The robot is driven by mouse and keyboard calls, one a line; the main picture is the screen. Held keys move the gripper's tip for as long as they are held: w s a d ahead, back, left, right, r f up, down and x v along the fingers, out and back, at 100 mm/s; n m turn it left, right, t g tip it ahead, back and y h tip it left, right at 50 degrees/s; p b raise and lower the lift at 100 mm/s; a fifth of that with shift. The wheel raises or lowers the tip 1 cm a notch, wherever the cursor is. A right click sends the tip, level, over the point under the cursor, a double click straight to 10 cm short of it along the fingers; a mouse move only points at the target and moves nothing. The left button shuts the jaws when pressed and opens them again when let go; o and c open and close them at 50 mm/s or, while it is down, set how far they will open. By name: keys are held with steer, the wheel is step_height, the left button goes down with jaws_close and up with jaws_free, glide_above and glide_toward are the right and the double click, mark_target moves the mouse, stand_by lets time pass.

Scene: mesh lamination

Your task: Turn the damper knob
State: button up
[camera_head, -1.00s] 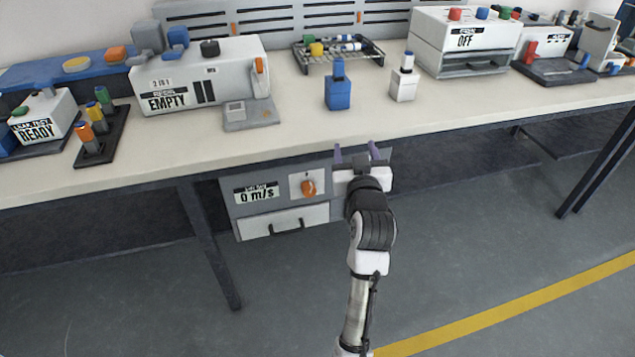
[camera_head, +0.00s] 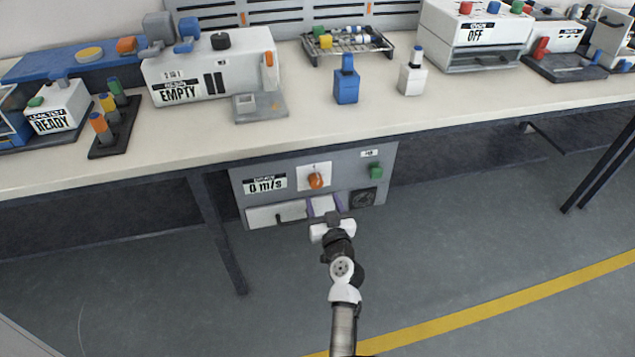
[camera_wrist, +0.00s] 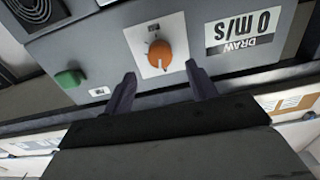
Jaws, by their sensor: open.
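The damper knob (camera_head: 316,180) is an orange dial on a white plate, on the front of a grey unit (camera_head: 345,165) below the bench top. It also shows in the wrist view (camera_wrist: 159,55), with the plate around it. My gripper (camera_head: 325,207) is open and empty, in front of the unit and a little below the knob in the head view. In the wrist view my gripper's two purple fingers (camera_wrist: 160,88) stand apart on either side of the knob's line, short of it. I see no contact with the knob.
The bench edge (camera_head: 300,150) overhangs above. A table leg (camera_head: 225,240) stands at the left.

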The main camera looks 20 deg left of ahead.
mark_target(317, 185)
steer(key=p+x, duration=0.1)
steer(key=x, duration=0.5)
steer(key=shift+w+a, duration=0.25)
steer(key=shift+w, duration=0.05)
steer(key=c, duration=1)
